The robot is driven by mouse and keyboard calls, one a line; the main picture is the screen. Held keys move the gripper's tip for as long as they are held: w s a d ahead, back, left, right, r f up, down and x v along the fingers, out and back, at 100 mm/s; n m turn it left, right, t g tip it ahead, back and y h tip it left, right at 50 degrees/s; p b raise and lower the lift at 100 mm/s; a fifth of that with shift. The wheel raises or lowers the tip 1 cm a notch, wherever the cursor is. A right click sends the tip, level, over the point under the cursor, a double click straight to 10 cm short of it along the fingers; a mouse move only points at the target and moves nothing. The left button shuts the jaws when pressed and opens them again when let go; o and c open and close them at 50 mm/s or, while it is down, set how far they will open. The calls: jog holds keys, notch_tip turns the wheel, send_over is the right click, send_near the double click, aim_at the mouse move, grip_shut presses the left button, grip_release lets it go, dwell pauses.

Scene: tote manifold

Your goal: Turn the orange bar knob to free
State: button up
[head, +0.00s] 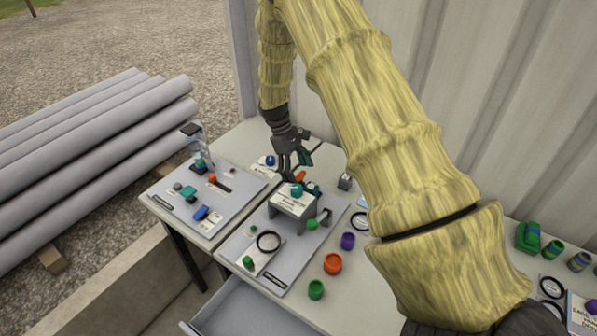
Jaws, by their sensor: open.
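An orange bar knob (300,176) shows in the head view just behind a grey raised block, right below my gripper. Its lower part is partly hidden by the block and the fingers, and I cannot read which setting it points to. My gripper (296,168) comes down from above with its dark fingers apart, close to the orange knob. I cannot tell whether a finger touches the knob. The grey block (292,206) carries a white label and a teal knob (297,190) on top.
A left panel (178,211) holds a blue piece, a teal piece and a small orange knob (212,178). An orange cup-like piece (332,263), a purple one (348,240) and a green one (316,289) stand on the table. A corrugated wall (500,110) rises behind. An open drawer (250,312) juts out in front.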

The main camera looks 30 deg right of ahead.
jog(key=v, duration=1.1)
jog(key=shift+w, duration=0.1)
